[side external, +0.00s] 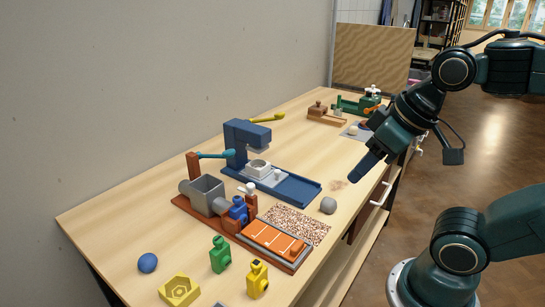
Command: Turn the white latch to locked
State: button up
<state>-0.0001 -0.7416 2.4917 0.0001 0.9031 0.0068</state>
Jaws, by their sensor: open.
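A small white part (247,188) stands at the top of a blue block on the red-brown board, which looks like the white latch; its setting is too small to read. Another white piece (373,92) sits on the green device at the far end, and I cannot tell which of the two is the latch. My gripper (362,170) is open and empty, pointing down-left above the table's right edge. It is apart from both white parts, to the right of the blue press.
The blue press (246,135) stands mid-table. The red-brown board (180,202) carries a grey hopper (207,194). A grey ball (328,205) lies near the right edge. Green (220,255) and yellow (257,280) figures stand in front. The wall bounds the left side.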

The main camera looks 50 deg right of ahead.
jog(key=w+r+m+g, duration=0.3)
jog(key=w+r+m, duration=0.1)
jog(key=w, duration=0.9)
jog(key=m+g, duration=0.3)
jog(key=m, duration=0.2)
send_over(250, 184)
notch_tip(250, 184, down, 4)
jog(key=shift+s+f, duration=0.1)
jog(key=shift+f, duration=0.1)
notch_tip(250, 184, down, 14)
jog(key=shift+r, duration=0.1)
jog(key=shift+c, duration=0.2)
grip_shut()
